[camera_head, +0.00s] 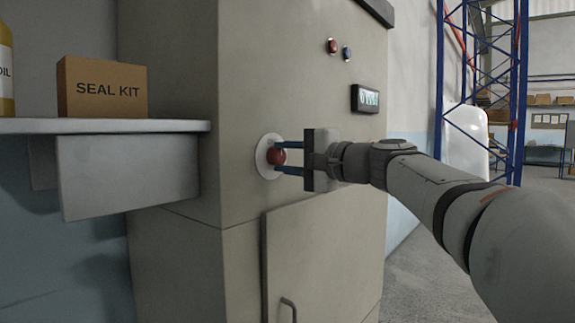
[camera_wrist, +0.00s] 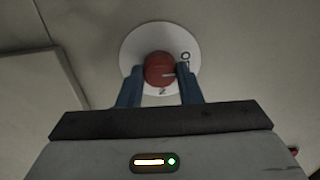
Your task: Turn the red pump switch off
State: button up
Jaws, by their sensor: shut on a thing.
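The red pump switch (camera_head: 276,156) is a round red knob on a white disc (camera_head: 264,160) on the front of a beige cabinet. In the wrist view the knob (camera_wrist: 159,69) has a short pale line on its lower right part. The fingers hide part of the disc.
A grey shelf (camera_head: 100,126) at left holds a SEAL KIT box (camera_head: 102,87) and a yellow oil bottle (camera_head: 6,70). A door handle (camera_head: 289,308) is below.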

dwell(0.4)
jog(key=o, duration=1)
jog(key=v, duration=0.7)
jog(key=shift+s+d+p, duration=0.25)
jog(key=shift+d+p, duration=0.05)
jog(key=shift+p, duration=0.1)
